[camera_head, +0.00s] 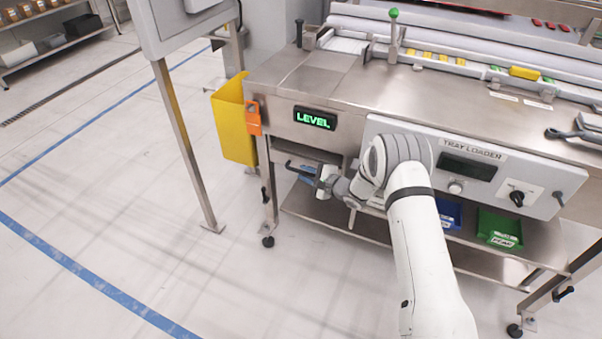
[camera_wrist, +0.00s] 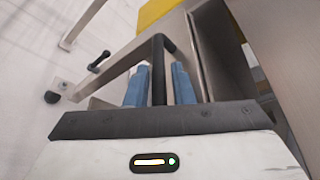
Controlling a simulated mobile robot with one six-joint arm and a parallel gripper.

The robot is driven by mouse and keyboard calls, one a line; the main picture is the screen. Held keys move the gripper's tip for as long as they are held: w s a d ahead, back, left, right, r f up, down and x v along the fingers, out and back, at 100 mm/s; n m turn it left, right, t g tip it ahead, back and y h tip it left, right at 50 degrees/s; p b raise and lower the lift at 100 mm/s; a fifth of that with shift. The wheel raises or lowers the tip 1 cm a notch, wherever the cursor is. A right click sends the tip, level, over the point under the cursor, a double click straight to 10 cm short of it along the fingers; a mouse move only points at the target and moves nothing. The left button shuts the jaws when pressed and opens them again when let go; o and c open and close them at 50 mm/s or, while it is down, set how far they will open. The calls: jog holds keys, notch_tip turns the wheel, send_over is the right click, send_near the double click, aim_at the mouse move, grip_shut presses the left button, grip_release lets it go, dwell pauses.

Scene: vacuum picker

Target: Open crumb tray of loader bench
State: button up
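The loader bench (camera_head: 320,72) is a steel bench with a lit LEVEL display on its front. Below that display is a dark opening, where the crumb tray's black bar handle (camera_head: 297,167) sticks out to the left. My gripper (camera_head: 308,174) is at this handle, under the bench top. In the wrist view the handle (camera_wrist: 158,70) runs between the two blue fingers (camera_wrist: 160,85), which stand close on either side of it.
A yellow bin (camera_head: 233,120) hangs at the bench's left end, by an orange clip (camera_head: 253,117). A post (camera_head: 185,145) stands left of it. Blue (camera_head: 449,213) and green (camera_head: 499,228) bins sit on the lower shelf. The floor at left is clear.

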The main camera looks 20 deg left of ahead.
jog(key=shift+x, duration=0.95)
jog(key=shift+s, duration=0.1)
jog(key=shift+c, duration=0.4)
grip_shut()
